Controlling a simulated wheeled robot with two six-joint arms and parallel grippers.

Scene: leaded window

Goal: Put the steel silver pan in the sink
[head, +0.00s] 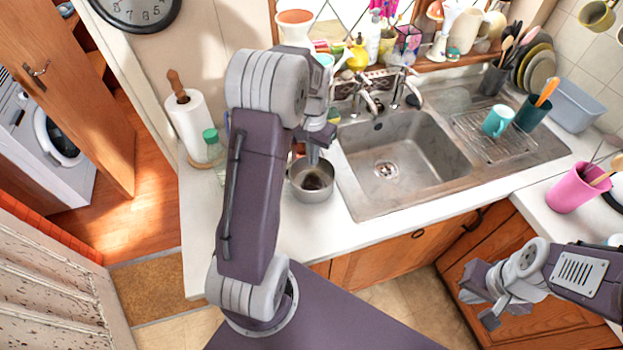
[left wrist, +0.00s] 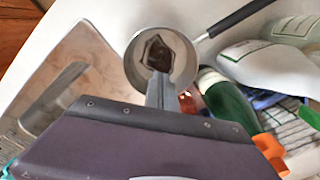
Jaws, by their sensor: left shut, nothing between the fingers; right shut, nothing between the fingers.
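The steel silver pan (head: 312,187) stands on the white counter just left of the sink. In the left wrist view the pan (left wrist: 186,48) shows its round rim and a black handle (left wrist: 240,17) pointing to the upper right. My left gripper (head: 313,156) is above the pan, with its shut, empty fingers (left wrist: 160,78) pointing down over the bowl. I cannot tell whether they touch it. The sink (head: 415,150) is an empty steel basin. My right gripper (head: 488,318) is shut and empty at the lower right, in front of the cabinets.
Taps (head: 403,88) rise behind the sink. A drainer with a turquoise mug (head: 497,121) is to its right. A pink cup (head: 577,188) stands on the right counter.

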